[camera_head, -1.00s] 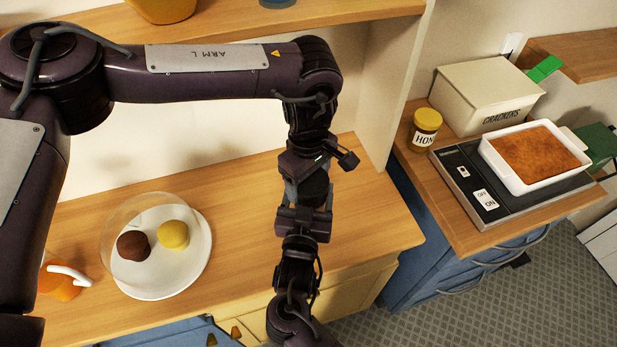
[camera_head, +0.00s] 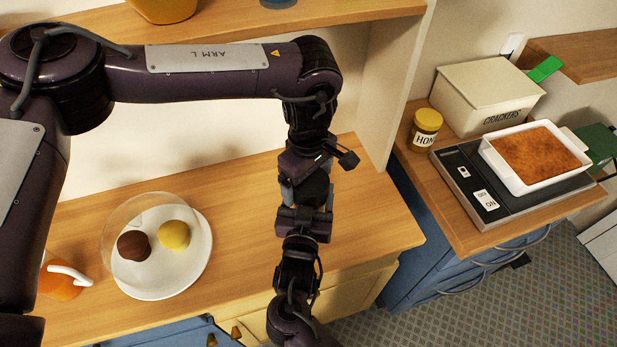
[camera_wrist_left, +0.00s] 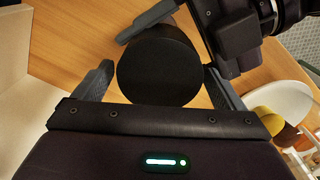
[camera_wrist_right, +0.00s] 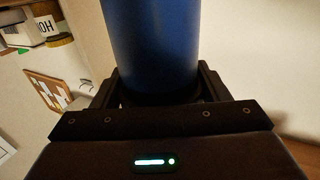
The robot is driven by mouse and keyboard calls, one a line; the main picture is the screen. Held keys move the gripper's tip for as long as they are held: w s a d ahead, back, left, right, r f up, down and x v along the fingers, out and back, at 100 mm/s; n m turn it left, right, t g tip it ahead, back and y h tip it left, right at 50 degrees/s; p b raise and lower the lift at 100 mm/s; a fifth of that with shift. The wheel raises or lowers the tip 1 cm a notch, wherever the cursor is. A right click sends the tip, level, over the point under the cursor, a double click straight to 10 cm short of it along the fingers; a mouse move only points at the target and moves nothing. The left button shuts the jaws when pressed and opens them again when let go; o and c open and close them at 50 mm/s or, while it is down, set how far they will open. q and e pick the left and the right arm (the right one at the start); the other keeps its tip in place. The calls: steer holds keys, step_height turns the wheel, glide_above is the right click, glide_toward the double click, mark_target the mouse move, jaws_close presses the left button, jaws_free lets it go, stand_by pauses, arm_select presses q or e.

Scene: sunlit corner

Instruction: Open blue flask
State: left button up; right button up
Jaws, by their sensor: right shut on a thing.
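The blue flask has a blue body (camera_wrist_right: 152,45), seen large in the right wrist view, and a black cap (camera_wrist_left: 158,65), seen in the left wrist view. My right gripper (camera_wrist_right: 160,90) is shut on the body. My left gripper (camera_wrist_left: 160,88) is open, with a finger on either side of the cap; any gap is very narrow. In the head view my left gripper (camera_head: 307,192) and my right gripper (camera_head: 303,222) face each other over the counter. The dark cap (camera_head: 314,187) shows between them, while the blue body is hidden there.
A white plate (camera_head: 160,285) with two round cakes under a clear dome stands on the wooden counter (camera_head: 375,205), beside an orange mug (camera_head: 58,283).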

arm_select(q)
steer(key=shift+r, duration=0.15)
steer(key=shift+r, duration=2.1)
arm_select(e)
steer(key=o, duration=1.9)
steer(key=shift+o, duration=0.2)
steer(key=shift+s, duration=0.1)
